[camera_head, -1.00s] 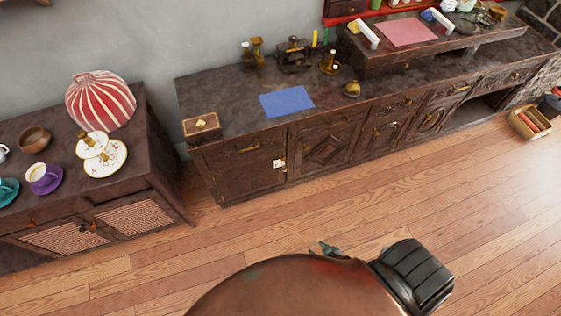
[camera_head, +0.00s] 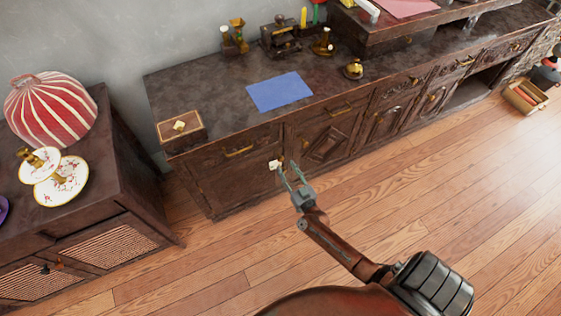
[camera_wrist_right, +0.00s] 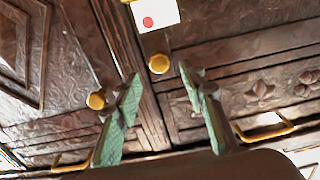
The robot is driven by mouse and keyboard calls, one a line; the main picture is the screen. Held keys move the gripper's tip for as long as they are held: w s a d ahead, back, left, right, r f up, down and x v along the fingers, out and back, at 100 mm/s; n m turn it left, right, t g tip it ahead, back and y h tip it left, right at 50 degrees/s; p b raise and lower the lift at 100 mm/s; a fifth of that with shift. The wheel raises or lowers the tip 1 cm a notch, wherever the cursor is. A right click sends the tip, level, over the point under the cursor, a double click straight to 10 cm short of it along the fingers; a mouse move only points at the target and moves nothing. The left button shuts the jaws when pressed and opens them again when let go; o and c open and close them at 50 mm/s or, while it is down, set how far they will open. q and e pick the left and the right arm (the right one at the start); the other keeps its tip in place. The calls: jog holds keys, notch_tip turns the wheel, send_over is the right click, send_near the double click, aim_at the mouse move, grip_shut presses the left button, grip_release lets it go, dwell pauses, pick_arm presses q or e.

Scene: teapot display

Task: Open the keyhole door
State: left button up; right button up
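The dark carved cabinet has a plain left door (camera_head: 228,187) with a white tag (camera_head: 274,164) near its right edge. In the right wrist view the white tag (camera_wrist_right: 155,14) has a red dot, and a brass knob (camera_wrist_right: 159,63) is just below it. I cannot make out a keyhole. My right gripper (camera_head: 288,168) is open and empty in front of the tag. In the wrist view its green fingers (camera_wrist_right: 160,76) are spread, with the knob seen just beyond the gap. A second brass knob (camera_wrist_right: 96,100) is beside the left finger. My left gripper is not in view.
The diamond-carved door (camera_head: 328,143) is to the right of the tag. Brass drawer handles (camera_head: 239,152) run above the doors. A blue mat (camera_head: 279,91) and a small box (camera_head: 181,128) lie on top. A side cabinet (camera_head: 135,185) stands at left.

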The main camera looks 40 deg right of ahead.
aim_at(282, 160)
jog(key=shift+b+x, duration=0.35)
jog(key=shift+x, duration=0.85)
jog(key=shift+w+d+f, duration=0.15)
jog(key=shift+w+f, duration=0.05)
jog(key=shift+w, duration=0.35)
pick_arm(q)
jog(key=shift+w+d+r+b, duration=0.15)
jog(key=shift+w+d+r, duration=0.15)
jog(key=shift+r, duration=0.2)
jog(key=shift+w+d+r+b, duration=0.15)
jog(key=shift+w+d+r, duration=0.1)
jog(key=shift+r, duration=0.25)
pick_arm(e)
jog(key=shift+w+d+r, duration=0.1)
jog(key=shift+w+d, duration=0.05)
jog(key=shift+w, duration=0.45)
jog(key=shift+c, duration=0.5)
grip_shut()
